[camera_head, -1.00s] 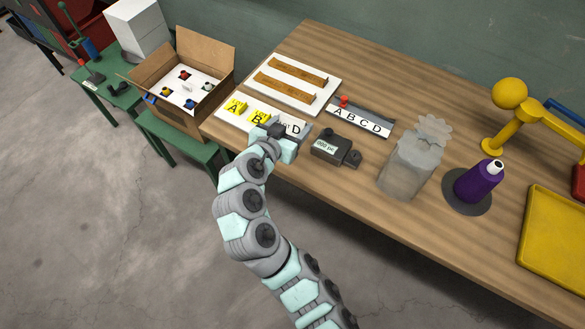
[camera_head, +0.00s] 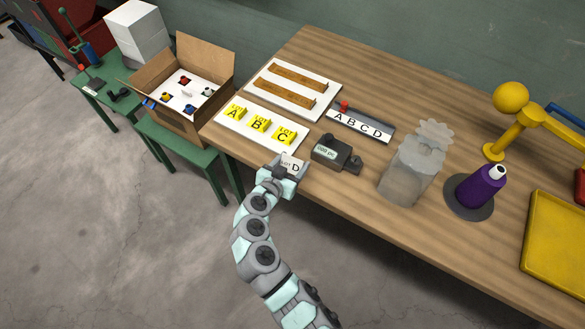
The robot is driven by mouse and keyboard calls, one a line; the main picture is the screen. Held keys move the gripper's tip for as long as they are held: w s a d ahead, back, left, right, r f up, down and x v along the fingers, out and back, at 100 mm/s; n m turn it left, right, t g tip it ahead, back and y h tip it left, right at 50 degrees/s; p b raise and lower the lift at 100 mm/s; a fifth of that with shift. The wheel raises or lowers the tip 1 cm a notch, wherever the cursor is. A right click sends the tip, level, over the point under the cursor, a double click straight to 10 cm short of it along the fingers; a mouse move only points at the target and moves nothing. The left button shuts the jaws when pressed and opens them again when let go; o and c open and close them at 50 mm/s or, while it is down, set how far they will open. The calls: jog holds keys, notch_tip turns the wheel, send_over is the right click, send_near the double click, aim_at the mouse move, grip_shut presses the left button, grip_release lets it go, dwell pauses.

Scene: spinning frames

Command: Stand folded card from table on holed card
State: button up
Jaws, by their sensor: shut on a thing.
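My gripper (camera_head: 283,172) is at the table's near edge, shut on a pale folded card (camera_head: 292,164) marked LOT D. The card appears held clear in front of the white board (camera_head: 231,129), though its exact height is hard to judge. Yellow folded cards marked A (camera_head: 235,111), B (camera_head: 258,124) and C (camera_head: 284,136) stand in a row on that board. A white holed card (camera_head: 178,100) lies inside the open cardboard box (camera_head: 215,65) at left, with small coloured pieces showing in it. The fingers partly hide the D card's lower part.
Just right of my gripper is a dark label device (camera_head: 333,152). Behind it is an ABCD strip (camera_head: 360,125). A clear grey container (camera_head: 405,172) and purple bottle (camera_head: 478,184) stand farther right. The box rests on a green stool (camera_head: 190,147). Bare floor lies in front.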

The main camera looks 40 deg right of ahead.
aim_at(292, 170)
notch_tip(292, 170, down, 3)
jog(key=shift+b, duration=0.3)
jog(key=shift+f, duration=0.1)
jog(key=shift+f+b, duration=0.25)
jog(key=shift+b, duration=0.3)
jog(key=o, duration=1.3)
jog(key=shift+r+p, duration=0.25)
jog(key=shift+p, duration=0.6)
jog(key=shift+a+f, duration=0.1)
jog(key=shift+a, duration=0.2)
jog(key=v, duration=1)
jog(key=shift+w+a+b, duration=0.1)
jog(key=shift+a+b, duration=0.15)
jog(key=shift+b, duration=0.1)
